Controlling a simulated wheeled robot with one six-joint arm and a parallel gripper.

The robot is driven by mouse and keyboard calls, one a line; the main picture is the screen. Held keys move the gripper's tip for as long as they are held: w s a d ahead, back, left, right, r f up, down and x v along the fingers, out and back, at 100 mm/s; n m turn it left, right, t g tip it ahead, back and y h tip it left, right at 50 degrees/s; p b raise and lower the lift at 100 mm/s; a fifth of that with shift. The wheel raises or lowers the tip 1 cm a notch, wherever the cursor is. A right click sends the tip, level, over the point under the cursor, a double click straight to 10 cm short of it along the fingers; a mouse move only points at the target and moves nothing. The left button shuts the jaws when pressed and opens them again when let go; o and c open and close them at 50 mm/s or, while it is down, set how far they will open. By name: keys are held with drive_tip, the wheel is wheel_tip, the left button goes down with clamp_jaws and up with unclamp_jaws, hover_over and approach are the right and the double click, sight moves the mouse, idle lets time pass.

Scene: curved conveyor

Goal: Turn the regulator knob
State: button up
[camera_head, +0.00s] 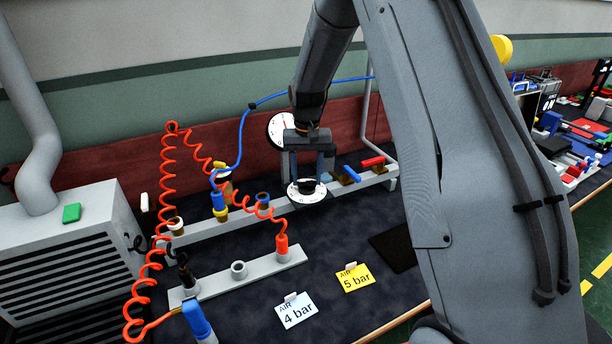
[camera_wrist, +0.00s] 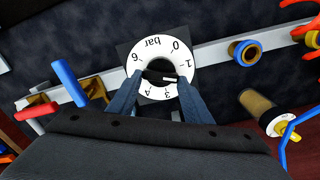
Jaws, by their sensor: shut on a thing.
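The regulator knob (camera_wrist: 158,76) is black with a white mark and sits at the centre of a round white dial (camera_wrist: 161,59) printed with numbers and "bar". In the head view the dial (camera_head: 307,199) faces up on the grey rail. My gripper (camera_wrist: 162,80) comes down from above with a blue-grey finger on each side of the knob, shut on it. In the head view my gripper (camera_head: 308,180) stands over the dial. The fingers hide part of the dial. The white mark lies towards the right in the wrist view; its exact reading is too small to tell.
A gauge (camera_head: 283,129) stands behind my gripper. Blue (camera_head: 352,174) and red (camera_head: 373,161) handles sit right of the dial. Orange coiled hoses (camera_head: 165,190) hang at left. Cards reading "4 bar" (camera_head: 297,312) and "5 bar" (camera_head: 356,278) stand in front.

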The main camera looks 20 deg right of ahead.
sight(309, 181)
drive_tip(key=m, duration=0.6)
drive_tip(key=shift+d, duration=0.15)
drive_tip(key=m, duration=0.6)
drive_tip(key=shift+s+d+r+m, duration=0.1)
drive_tip(key=shift+s+m, duration=0.05)
drive_tip(key=shift+m, duration=0.25)
drive_tip(key=o, duration=1.1)
drive_tip(key=shift+c, duration=0.2)
drive_tip(key=shift+r+b, duration=0.65)
drive_tip(key=shift+r, duration=3.2)
